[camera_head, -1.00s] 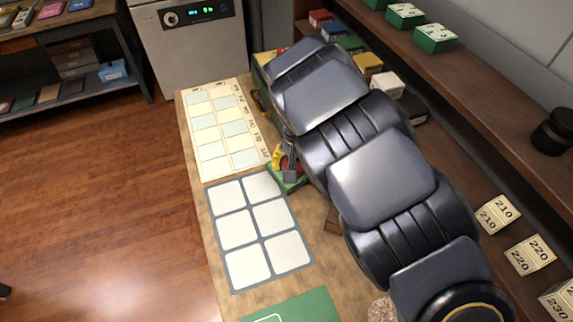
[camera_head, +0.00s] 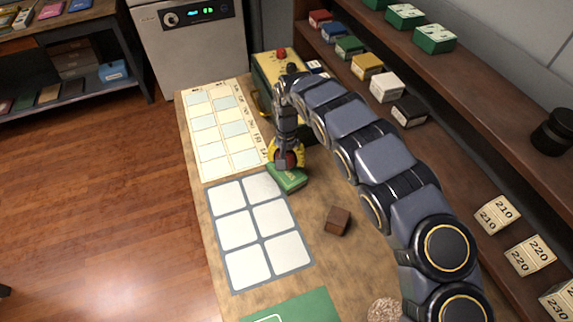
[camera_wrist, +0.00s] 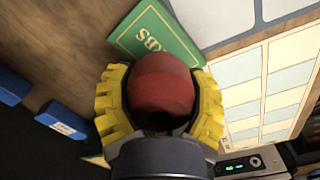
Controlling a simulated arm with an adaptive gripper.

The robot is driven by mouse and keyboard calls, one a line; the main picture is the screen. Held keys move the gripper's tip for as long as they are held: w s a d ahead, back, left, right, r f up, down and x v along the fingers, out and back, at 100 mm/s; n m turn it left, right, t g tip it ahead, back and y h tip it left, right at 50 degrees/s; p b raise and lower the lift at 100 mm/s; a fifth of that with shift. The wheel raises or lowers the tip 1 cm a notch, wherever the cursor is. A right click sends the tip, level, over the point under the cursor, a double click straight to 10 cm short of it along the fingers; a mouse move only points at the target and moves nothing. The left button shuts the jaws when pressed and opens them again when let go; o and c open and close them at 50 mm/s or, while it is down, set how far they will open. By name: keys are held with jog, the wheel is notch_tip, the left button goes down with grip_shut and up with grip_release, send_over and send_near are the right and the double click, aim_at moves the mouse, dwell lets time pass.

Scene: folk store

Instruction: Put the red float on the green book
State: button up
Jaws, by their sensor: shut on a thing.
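The red float (camera_wrist: 160,85) is a rounded red piece with a dark hole, between the yellow pads of my gripper (camera_wrist: 160,100) in the wrist view. My gripper (camera_head: 287,158) is shut on it, pointing down at the far end of the green book in the head view. The green book (camera_head: 288,178) lies on the table and also shows beyond the float in the wrist view (camera_wrist: 155,35). The float is over or close to the book's far end; whether they touch is unclear. In the head view the gripper mostly hides the float.
A white six-cell mat (camera_head: 252,215) lies beside the book, with a calendar sheet (camera_head: 210,150) behind it. A brown block (camera_head: 338,220) stands to the right. A yellow-green box (camera_head: 265,75) is at the back. Shelves with small boxes (camera_head: 387,88) line the right.

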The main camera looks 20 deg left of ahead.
notch_tip(320, 180, down, 3)
jog(key=shift+f, duration=0.15)
jog(key=o, duration=1.2)
